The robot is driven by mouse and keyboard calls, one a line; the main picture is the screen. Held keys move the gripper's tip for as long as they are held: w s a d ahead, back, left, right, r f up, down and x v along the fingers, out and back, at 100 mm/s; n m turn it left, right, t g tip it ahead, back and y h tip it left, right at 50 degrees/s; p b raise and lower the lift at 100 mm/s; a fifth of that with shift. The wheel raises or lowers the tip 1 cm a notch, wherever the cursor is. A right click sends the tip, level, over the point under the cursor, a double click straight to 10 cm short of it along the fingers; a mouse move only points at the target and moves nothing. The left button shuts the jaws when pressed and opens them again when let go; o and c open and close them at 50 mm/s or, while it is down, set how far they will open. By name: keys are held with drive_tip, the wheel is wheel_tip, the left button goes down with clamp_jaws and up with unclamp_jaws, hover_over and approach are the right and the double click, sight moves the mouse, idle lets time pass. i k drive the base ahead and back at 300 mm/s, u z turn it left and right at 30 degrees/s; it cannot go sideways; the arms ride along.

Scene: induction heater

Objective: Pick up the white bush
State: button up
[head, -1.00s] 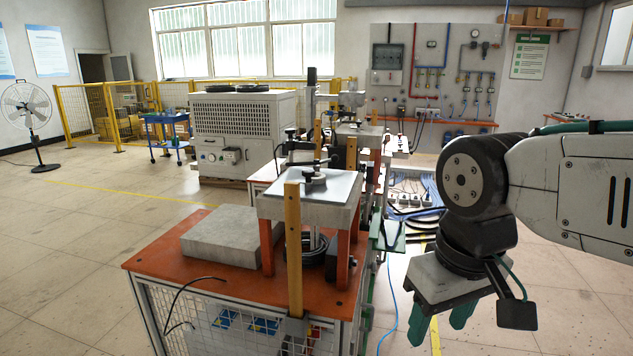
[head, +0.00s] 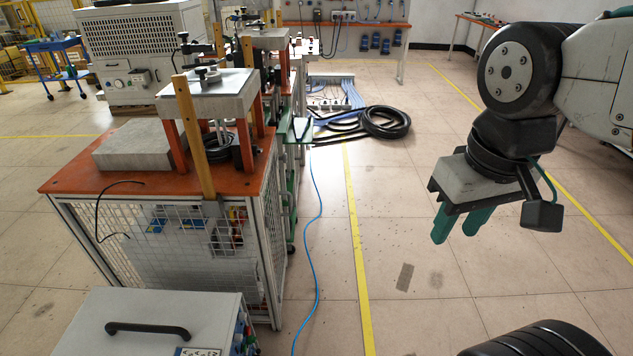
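I cannot make out a white bush in the head view. My gripper (head: 460,227) hangs at the right, its two green fingers pointing down and apart, with nothing between them. It is over open floor, well to the right of the orange-topped bench (head: 75,181). A pale upright rod (head: 219,132) shows under the raised plate (head: 208,84) on that bench, beside a black coil (head: 220,147); I cannot tell what it is.
A grey block (head: 140,146) lies on the bench. A grey box with a black handle (head: 150,329) stands in front. A blue cable (head: 312,240) runs along the floor, and a black hose coil (head: 386,122) lies farther back. The floor around the yellow line (head: 355,250) is mostly clear.

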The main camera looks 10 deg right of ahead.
sight(211, 79)
drive_tip(key=u, duration=0.05)
drive_tip(key=k, duration=0.35)
drive_tip(key=z, duration=1.1)
drive_tip(key=i, duration=2.1)
drive_tip(key=u, duration=1.4)
drive_tip(key=i, duration=0.65)
drive_tip(key=u, duration=0.65)
